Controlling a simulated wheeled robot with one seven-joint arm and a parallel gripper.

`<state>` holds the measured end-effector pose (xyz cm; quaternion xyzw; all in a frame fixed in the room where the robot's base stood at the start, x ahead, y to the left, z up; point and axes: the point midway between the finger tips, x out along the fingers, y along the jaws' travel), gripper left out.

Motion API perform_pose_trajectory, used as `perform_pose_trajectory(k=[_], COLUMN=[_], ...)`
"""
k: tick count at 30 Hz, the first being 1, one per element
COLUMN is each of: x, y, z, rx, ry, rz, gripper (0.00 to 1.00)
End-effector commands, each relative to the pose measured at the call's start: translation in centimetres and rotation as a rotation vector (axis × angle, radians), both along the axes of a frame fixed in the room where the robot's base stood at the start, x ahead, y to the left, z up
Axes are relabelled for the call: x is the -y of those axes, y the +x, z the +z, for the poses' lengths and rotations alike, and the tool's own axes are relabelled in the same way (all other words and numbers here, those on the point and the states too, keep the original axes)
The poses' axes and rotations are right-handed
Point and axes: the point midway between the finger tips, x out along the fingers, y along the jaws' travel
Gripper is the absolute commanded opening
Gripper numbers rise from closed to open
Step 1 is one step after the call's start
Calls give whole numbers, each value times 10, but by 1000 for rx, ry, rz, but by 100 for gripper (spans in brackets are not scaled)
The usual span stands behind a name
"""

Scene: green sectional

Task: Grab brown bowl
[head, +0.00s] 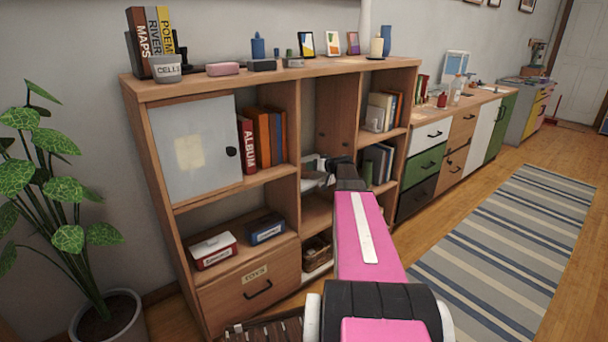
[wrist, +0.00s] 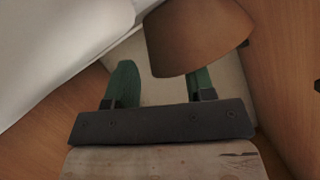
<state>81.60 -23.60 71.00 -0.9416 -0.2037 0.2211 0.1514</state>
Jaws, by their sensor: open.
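The brown bowl (wrist: 196,38) shows at the top of the wrist view, right of centre, with its upper part cut off by the frame edge. My gripper (wrist: 161,78) is open, with a green finger on each side. The bowl's lower edge reaches down between the fingers and covers the tip of the right one. The left finger stands apart from the bowl in the picture. I cannot tell whether the right finger touches it. In the head view my pink arm reaches into the middle column of the wooden shelf (head: 221,253), and I cannot make out the bowl there.
A large white surface (wrist: 50,45) lies close on the left in the wrist view. A wooden panel (wrist: 285,75) stands close on the right. In the head view, books (head: 262,140) stand left of my arm, and a basket (head: 316,256) sits below. Open floor lies right.

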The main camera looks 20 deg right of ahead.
Motion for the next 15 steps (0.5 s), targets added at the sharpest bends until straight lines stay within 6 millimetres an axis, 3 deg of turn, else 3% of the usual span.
perform_pose_trajectory(k=[3,9,10,14,15], x=[-5,-5,-5,-5,-5], y=[10,9,9,9,9], z=[-4,-4,-4,-4,-4], rx=[0,0,0,0,0], ry=[0,0,0,0,0], rz=[0,0,0,0,0], gripper=[49,49,43,1,0])
